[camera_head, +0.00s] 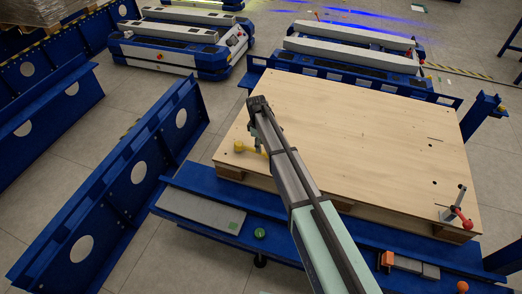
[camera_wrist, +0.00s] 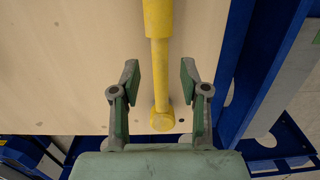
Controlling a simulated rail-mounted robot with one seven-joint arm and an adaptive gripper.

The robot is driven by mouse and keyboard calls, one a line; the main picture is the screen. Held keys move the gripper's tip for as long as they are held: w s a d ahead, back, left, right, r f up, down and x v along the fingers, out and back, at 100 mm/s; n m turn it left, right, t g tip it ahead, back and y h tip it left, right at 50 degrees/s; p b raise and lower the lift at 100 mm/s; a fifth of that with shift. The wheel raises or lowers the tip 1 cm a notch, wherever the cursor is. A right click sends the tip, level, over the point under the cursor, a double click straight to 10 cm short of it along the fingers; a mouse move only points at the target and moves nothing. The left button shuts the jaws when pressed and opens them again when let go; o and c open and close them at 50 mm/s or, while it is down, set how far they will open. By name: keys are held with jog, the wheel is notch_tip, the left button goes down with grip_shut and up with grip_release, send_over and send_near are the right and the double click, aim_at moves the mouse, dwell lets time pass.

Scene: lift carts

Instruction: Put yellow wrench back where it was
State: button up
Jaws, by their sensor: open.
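The yellow wrench (camera_head: 241,147) lies near the left edge of the wooden board (camera_head: 360,135) in the head view, partly hidden by my arm. In the wrist view the yellow wrench (camera_wrist: 161,75) runs up the picture, with a thicker upper part and a rounded lower end. My gripper (camera_wrist: 160,85) is open, with one finger on each side of the wrench and a gap on both sides. In the head view my gripper (camera_head: 258,146) is over the board's left side, its fingers mostly hidden by the arm.
A clamp-like tool with a red handle (camera_head: 464,216) stands at the board's front right corner. An orange block (camera_head: 387,258) sits on the front rail. Lift carts (camera_head: 180,42) stand behind. Most of the board is clear.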

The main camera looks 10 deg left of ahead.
notch_tip(320, 180, up, 8)
jog(key=shift+a, duration=0.3)
jog(key=shift+w, duration=0.1)
jog(key=s+d+f+m, duration=0.3)
jog(key=s+d+m, duration=0.15)
jog(key=d, duration=0.55)
jog(key=s+d+f+m, duration=0.3)
jog(key=s+d, duration=0.2)
jog(key=d, duration=0.6)
jog(key=s+d+f+m+y, duration=0.1)
jog(key=s+d+f+m, duration=0.2)
jog(key=s+d+m, duration=1)
jog(key=s+d+f+n+g+p, duration=0.1)
jog(key=s+f, duration=0.1)
jog(key=s, duration=0.3)
jog(key=s+d+f+n+g+p, duration=0.1)
jog(key=s+f, duration=0.2)
jog(key=s, duration=0.3)
jog(key=s+d+f+n+g+p, duration=0.1)
jog(key=s+f, duration=0.2)
jog(key=s, duration=0.3)
jog(key=shift+d+f+n, duration=0.1)
jog(key=shift+d+n, duration=0.15)
jog(key=shift+n, duration=0.1)
jog(key=s+f+g+p, duration=0.3)
jog(key=s+f, duration=0.1)
jog(key=s, duration=1.1)
